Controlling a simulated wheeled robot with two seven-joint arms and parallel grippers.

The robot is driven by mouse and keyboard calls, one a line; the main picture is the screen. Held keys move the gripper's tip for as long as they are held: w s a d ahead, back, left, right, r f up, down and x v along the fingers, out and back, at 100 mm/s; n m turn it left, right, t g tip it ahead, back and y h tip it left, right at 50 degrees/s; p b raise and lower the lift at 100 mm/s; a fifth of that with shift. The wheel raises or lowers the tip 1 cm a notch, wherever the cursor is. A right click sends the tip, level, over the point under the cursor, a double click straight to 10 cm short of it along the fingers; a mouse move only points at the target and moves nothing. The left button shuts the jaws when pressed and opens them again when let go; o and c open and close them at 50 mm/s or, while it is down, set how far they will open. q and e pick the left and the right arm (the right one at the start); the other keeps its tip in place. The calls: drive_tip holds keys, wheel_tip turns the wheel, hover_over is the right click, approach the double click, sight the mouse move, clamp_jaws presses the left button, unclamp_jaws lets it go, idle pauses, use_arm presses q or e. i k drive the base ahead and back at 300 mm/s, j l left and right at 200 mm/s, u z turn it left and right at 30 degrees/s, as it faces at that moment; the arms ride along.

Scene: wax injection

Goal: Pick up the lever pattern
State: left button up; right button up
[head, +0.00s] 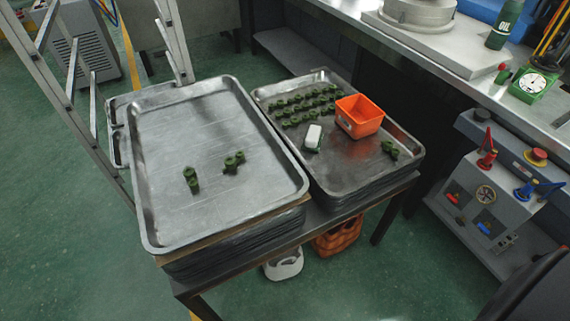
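Small dark green patterns lie on two metal trays. On the left tray (160,205), one green pattern (191,180) lies left of centre and another (234,162) lies to its right. On the right tray (335,178), several green patterns (305,103) lie in rows at the back. One more green piece (390,149) lies alone near that tray's right side. At this size I cannot tell for sure which of them are lever patterns. Neither of my grippers is in view.
An orange bin (359,116) and a white-topped brush-like item (313,137) sit on the right tray. Both trays top stacks on a table. A ladder (60,90) stands left, a control panel (487,195) right, a workbench (450,65) behind. The left tray is mostly bare.

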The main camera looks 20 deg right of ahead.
sight(387, 144)
drive_tip(key=i+j+z, duration=0.1)
drive_tip(key=z, duration=0.8)
drive_tip(key=k+j, duration=0.05)
